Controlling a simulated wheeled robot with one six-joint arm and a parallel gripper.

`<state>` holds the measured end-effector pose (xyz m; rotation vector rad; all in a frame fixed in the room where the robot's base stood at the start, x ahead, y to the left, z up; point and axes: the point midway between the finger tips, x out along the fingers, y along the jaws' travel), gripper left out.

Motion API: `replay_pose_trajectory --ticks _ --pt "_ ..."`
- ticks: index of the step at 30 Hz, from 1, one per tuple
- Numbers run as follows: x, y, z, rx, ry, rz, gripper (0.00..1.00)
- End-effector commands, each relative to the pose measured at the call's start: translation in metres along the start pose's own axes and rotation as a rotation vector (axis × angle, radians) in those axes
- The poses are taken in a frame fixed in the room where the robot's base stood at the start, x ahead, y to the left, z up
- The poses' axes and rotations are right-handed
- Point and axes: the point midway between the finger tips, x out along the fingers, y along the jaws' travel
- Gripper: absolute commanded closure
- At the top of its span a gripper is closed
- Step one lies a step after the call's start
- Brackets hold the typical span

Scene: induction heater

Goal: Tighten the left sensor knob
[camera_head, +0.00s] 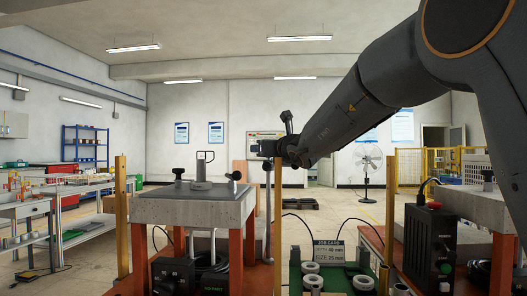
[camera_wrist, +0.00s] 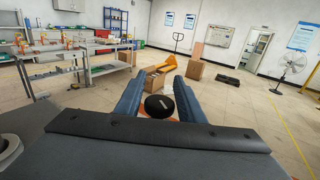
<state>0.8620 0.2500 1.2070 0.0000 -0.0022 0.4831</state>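Two black knobs stand on the heater's grey top in the head view, one at its left (camera_head: 178,172) and one at its right (camera_head: 234,176). My gripper (camera_head: 268,148) is above and to the right of the heater top, apart from both knobs there. In the wrist view my gripper's two blue fingers (camera_wrist: 157,82) are spread with nothing held. A round black knob (camera_wrist: 160,105) with a white mark shows between them, with a gap on each side. I cannot tell which knob it is or how far beyond the fingers it lies.
A black control box with a red button (camera_head: 430,245) is at the right. A green tray (camera_head: 296,280) with metal rings is at the lower middle. Open floor lies beyond.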

Motion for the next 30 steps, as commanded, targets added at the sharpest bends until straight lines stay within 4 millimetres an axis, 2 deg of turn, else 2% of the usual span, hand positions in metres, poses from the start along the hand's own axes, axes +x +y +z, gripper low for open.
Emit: replay_pose_trajectory --ticks 9,13,24,30 --pt "0.0 0.0 -0.001 0.0 0.001 0.0 0.56" --pt "0.0 0.0 0.007 0.001 0.001 0.0 0.56" --pt "0.0 0.0 0.073 -0.002 0.0 0.0 0.56" --pt "0.0 0.0 0.095 -0.001 0.001 0.0 0.56"
